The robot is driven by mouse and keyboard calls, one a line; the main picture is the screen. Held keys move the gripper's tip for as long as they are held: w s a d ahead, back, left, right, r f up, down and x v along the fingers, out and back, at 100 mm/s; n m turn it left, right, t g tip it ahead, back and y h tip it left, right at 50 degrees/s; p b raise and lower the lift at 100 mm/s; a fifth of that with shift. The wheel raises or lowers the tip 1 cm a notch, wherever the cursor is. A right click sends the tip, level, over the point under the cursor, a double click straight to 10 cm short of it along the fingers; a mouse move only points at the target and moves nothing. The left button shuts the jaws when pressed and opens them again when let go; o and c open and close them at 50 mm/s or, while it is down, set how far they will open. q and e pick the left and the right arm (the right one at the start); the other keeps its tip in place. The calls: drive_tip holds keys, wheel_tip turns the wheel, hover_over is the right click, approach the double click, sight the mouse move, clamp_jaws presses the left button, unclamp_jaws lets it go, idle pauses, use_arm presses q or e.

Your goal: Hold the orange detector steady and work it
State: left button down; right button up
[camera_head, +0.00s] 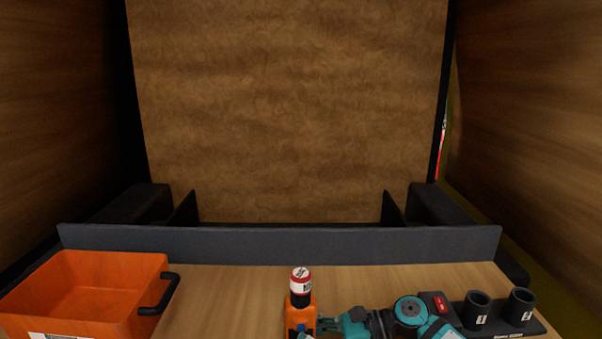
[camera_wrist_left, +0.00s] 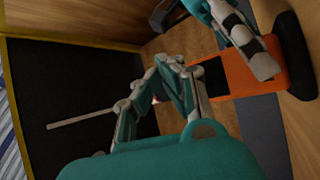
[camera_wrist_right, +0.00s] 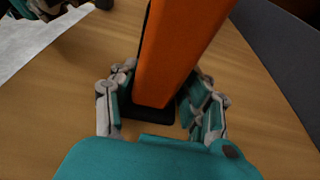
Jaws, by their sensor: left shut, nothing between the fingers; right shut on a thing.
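The orange detector (camera_head: 300,312) stands upright near the front edge of the table, with a red, white and black piece (camera_head: 301,283) on top. My right gripper (camera_head: 326,325) comes in from the right and is shut on the detector's body. In the right wrist view the orange body (camera_wrist_right: 178,45) sits between its fingers, its dark end (camera_wrist_right: 150,112) close to the wood. My left gripper (camera_wrist_left: 168,72) is shut and empty, beside the orange body (camera_wrist_left: 225,78) in the left wrist view. I cannot tell whether its fingertips touch the detector.
An orange bin (camera_head: 85,290) with a black handle stands at the left. A dark rack (camera_head: 500,318) with numbered cups (camera_head: 478,310) and a red switch (camera_head: 440,303) is at the right. A low grey ledge (camera_head: 280,243) runs along the back. The wood left of the detector is clear.

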use_arm(q)
drive_tip(key=shift+w, duration=0.1)
idle(0.4)
drive_tip(key=shift+w, duration=0.35)
idle(0.3)
drive_tip(key=shift+s, duration=0.45)
use_arm(e)
drive_tip(key=shift+f, duration=0.1)
use_arm(q)
drive_tip(key=s, duration=0.6)
drive_tip(key=shift+d, duration=0.15)
use_arm(e)
drive_tip(key=o, duration=1.1)
